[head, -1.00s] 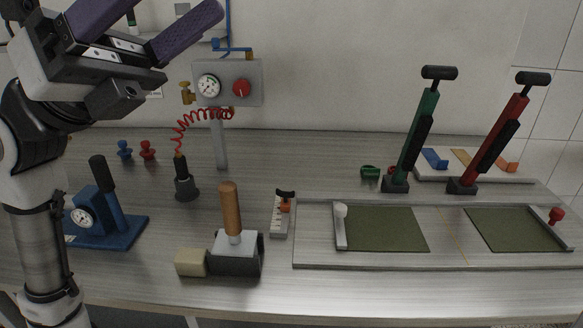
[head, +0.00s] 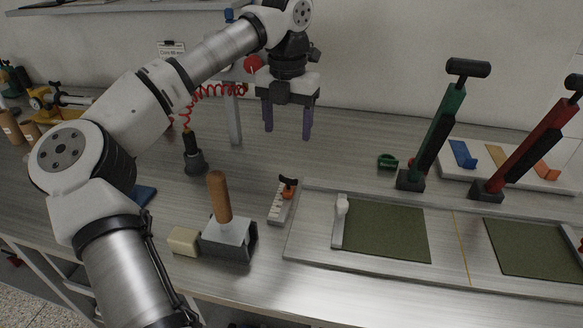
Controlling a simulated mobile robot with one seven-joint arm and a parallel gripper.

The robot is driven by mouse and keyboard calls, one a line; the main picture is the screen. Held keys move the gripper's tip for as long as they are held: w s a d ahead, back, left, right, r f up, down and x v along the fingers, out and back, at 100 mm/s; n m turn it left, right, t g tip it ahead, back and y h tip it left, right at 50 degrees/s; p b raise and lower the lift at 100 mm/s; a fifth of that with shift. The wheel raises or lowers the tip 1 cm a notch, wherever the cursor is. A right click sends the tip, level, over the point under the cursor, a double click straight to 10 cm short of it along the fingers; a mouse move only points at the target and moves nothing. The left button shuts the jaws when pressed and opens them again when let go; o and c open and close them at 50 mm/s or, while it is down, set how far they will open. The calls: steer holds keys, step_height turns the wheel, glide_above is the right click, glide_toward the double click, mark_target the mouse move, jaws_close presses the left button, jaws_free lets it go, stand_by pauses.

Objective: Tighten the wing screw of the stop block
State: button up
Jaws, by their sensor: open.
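The stop block (head: 287,193) is a small orange piece with a black wing screw (head: 288,181) on top. It sits at the far end of a short pale ruler-like rail (head: 279,210) on the bench, left of the metal plate. How tight the screw is cannot be seen. My gripper (head: 287,135) points down with its two purple fingers apart and nothing between them. In the head view it shows above the stop block in the picture, in the air and apart from it.
A wooden-handled tool (head: 219,195) stands in a dark holder left of the rail, beside a beige block (head: 183,241). A black nozzle on a red coiled hose (head: 193,158) stands behind. The metal plate (head: 310,262) with green pads lies right. Green (head: 432,135) and red (head: 520,140) pump-like tools stand behind it.

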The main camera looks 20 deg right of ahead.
mark_target(288, 180)
step_height(288, 180, down, 12)
steer(key=shift+f+p, duration=0.15)
steer(key=shift+p, duration=0.6)
steer(key=c, duration=1)
